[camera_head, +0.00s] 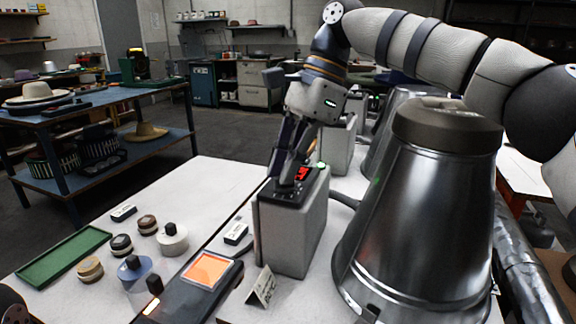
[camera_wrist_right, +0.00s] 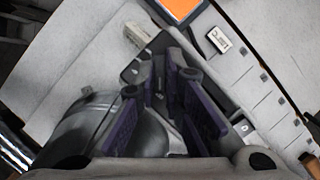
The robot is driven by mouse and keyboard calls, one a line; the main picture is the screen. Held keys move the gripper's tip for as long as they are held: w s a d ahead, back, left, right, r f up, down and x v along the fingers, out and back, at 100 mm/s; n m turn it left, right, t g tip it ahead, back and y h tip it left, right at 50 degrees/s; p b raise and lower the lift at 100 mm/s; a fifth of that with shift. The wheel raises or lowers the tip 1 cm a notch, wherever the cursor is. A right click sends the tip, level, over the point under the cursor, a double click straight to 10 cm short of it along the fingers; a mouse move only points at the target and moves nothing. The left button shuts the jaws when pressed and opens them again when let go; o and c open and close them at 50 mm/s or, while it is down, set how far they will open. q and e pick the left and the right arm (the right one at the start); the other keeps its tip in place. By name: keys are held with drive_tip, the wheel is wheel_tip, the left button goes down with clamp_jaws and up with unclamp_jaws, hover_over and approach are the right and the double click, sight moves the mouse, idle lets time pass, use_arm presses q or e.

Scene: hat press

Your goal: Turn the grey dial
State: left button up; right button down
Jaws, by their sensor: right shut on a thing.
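A grey control box (camera_head: 292,232) with a dark top panel stands beside a large metal cone. My right gripper (camera_head: 287,178) reaches down from above onto that top panel, next to a small red display (camera_head: 302,174). In the right wrist view my gripper's fingers (camera_wrist_right: 165,85) are drawn together over the panel. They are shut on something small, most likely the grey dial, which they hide. How far the dial is turned cannot be seen.
The metal cone with a dark cap (camera_head: 425,190) stands right of the box. An orange-screened device (camera_head: 207,270) and a folded card (camera_head: 262,287) are in front. Several round stamps and a green tray (camera_head: 63,256) lie on the white table at left.

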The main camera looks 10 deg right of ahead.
sight(304, 184)
drive_tip(key=c, duration=1.7)
unclamp_jaws()
drive_tip(key=shift+r, duration=0.1)
drive_tip(key=v, duration=0.7)
drive_tip(key=shift+r, duration=0.2)
